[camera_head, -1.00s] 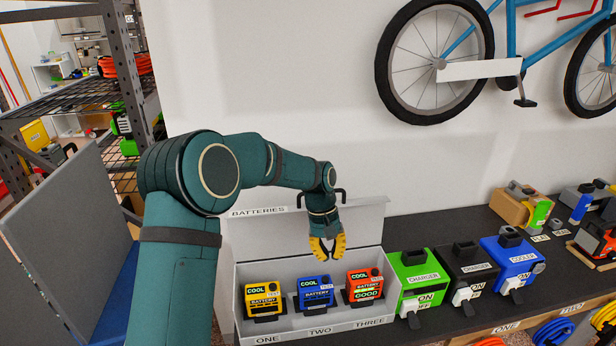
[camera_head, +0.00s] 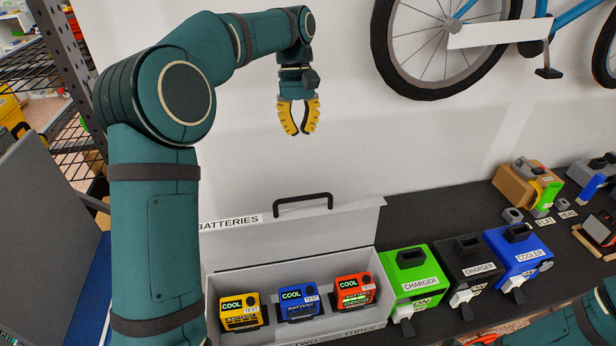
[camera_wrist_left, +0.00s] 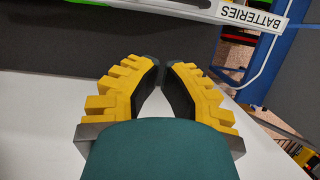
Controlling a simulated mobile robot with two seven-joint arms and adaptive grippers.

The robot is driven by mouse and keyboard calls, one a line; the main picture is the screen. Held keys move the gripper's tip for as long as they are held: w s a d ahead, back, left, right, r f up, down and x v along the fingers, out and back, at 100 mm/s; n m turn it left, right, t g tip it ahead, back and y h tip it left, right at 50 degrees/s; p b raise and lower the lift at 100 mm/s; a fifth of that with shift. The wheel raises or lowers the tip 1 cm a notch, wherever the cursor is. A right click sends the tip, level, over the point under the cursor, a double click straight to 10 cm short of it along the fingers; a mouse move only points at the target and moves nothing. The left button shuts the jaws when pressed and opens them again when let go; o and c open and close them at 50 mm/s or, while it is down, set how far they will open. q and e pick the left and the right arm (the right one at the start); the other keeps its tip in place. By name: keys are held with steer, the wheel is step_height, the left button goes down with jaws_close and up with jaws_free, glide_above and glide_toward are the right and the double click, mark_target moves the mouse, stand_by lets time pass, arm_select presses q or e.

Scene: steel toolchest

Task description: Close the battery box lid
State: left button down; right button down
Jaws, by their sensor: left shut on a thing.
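The grey battery box (camera_head: 330,331) stands on the dark bench with its lid (camera_head: 310,233) raised upright at the back. A black handle (camera_head: 303,200) is on the lid's top edge, beside the BATTERIES label. Inside are a yellow battery (camera_head: 240,312), a blue one (camera_head: 298,302) and a red one (camera_head: 355,291). My left gripper (camera_head: 301,132) is in the air above the handle, apart from it. Its yellow fingers are drawn in with a narrow gap; I see nothing between them. The left wrist view shows the fingers (camera_wrist_left: 161,72) and the label (camera_wrist_left: 253,14). My right gripper is out of view.
Green (camera_head: 410,275), black (camera_head: 468,268) and blue (camera_head: 518,254) devices stand in a row right of the box. A white wall with a hanging bicycle is behind. My right arm shows at the lower right. The air before the wall is free.

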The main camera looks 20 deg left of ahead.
arm_select(q)
steer(key=b, duration=0.1)
glide_toward(306, 208)
steer(key=w+a+f, duration=0.1)
steer(key=w+a, duration=0.1)
steer(key=shift+s+d+f, duration=1.35)
steer(key=shift+s+f, duration=0.1)
steer(key=shift+s, duration=0.05)
